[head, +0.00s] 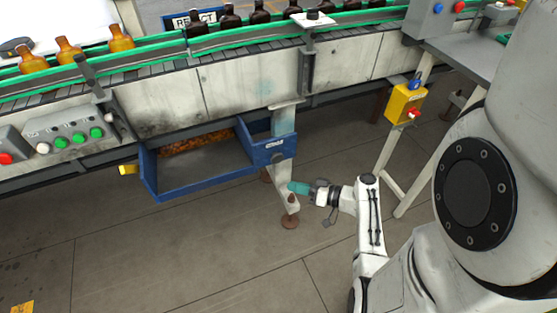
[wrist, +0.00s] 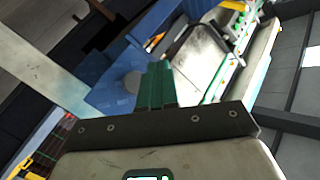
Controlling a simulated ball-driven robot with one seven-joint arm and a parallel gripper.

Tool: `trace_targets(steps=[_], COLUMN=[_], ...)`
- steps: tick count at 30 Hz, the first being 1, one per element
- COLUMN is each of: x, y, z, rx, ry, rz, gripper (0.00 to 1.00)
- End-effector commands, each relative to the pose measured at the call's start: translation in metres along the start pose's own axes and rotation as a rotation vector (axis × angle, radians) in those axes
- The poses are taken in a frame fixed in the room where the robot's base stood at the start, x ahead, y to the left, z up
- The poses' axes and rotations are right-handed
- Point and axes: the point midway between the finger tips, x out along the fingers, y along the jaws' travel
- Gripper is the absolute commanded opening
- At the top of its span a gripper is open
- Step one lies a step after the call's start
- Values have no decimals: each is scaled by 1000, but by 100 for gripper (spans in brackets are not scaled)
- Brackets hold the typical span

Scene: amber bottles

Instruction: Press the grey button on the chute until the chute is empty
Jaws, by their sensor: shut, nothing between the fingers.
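The blue chute (head: 152,180) hangs under the conveyor, with a heap of amber-brown pieces (head: 197,142) along its back. A small round grey button (head: 277,158) sits on the chute's blue end panel, below a white label. In the wrist view the grey button (wrist: 132,82) shows on the blue panel, just left of my fingers. My gripper (head: 294,187) is shut and empty, its teal fingertips pointing left, a little below and right of the panel in the head view. In the wrist view the fingertips (wrist: 157,68) appear close to the panel; I cannot tell whether they touch it.
Light amber bottles (head: 68,49) and darker bottles (head: 228,17) stand on the green-railed conveyor (head: 160,46). A control box (head: 72,134) with green buttons is at left. A yellow box (head: 405,102) with a red button hangs at right. A support leg (head: 284,185) stands beside my gripper. Open floor lies in front.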

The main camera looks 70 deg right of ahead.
Motion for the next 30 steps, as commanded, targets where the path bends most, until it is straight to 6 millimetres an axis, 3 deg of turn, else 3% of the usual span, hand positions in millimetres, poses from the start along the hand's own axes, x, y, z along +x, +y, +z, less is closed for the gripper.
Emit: trace_targets(steps=[18,30], x=[51,58], y=[38,42], z=[-34,-42], rx=[-2,1], ry=[-2,-1], rz=[-1,0], gripper=[0,0])
